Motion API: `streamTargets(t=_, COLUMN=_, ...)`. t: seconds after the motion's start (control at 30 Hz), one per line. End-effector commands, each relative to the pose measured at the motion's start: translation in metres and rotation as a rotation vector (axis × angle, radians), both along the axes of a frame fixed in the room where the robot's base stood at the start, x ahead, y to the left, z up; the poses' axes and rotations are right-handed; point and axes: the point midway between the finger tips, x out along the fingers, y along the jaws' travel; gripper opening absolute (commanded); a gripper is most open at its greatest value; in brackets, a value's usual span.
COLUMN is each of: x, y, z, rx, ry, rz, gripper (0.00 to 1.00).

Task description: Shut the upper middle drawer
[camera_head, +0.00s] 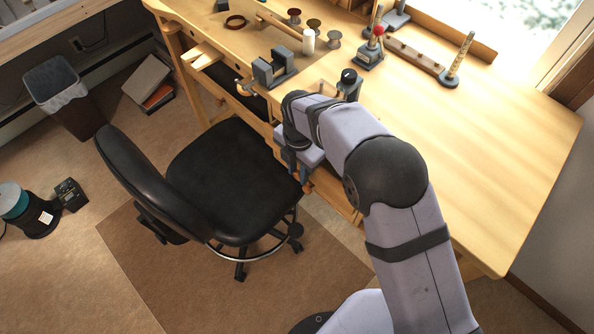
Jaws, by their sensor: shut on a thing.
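The wooden workbench (490,150) has drawers along its front edge, below the top. My gripper (304,184) points down at the bench front, just right of the black chair seat. Its fingers are shut on what looks like a small wooden drawer knob, mostly hidden by them. A strip of wooden drawer front (333,193) shows just right of the fingers. My arm covers much of the drawer area, so I cannot tell how far the upper middle drawer stands out.
A black office chair (225,180) stands close to the left of my gripper. A bench vise (273,68) and a small clamp (348,84) sit near the bench edge. Spools (334,39) and tools stand farther back. A bin (65,95) is at the far left.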

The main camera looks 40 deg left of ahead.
Motion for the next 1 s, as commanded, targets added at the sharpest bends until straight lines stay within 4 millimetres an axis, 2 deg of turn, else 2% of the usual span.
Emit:
streamTargets(t=0.03, x=0.001, y=0.001, z=0.001, rx=0.002, ry=-0.002, rz=0.000, gripper=0.00)
streamTargets(t=0.07, x=0.001, y=0.001, z=0.001, rx=0.002, ry=-0.002, rz=0.000, gripper=0.33)
streamTargets(t=0.1, x=0.001, y=0.001, z=0.001, rx=0.002, ry=-0.002, rz=0.000, gripper=0.43)
streamTargets(t=0.53, x=0.000, y=0.001, z=0.006, rx=0.003, ry=-0.001, rz=0.000, gripper=0.44)
streamTargets(t=1.0, x=0.001, y=0.001, z=0.063, rx=0.004, ry=-0.002, rz=0.000, gripper=0.44)
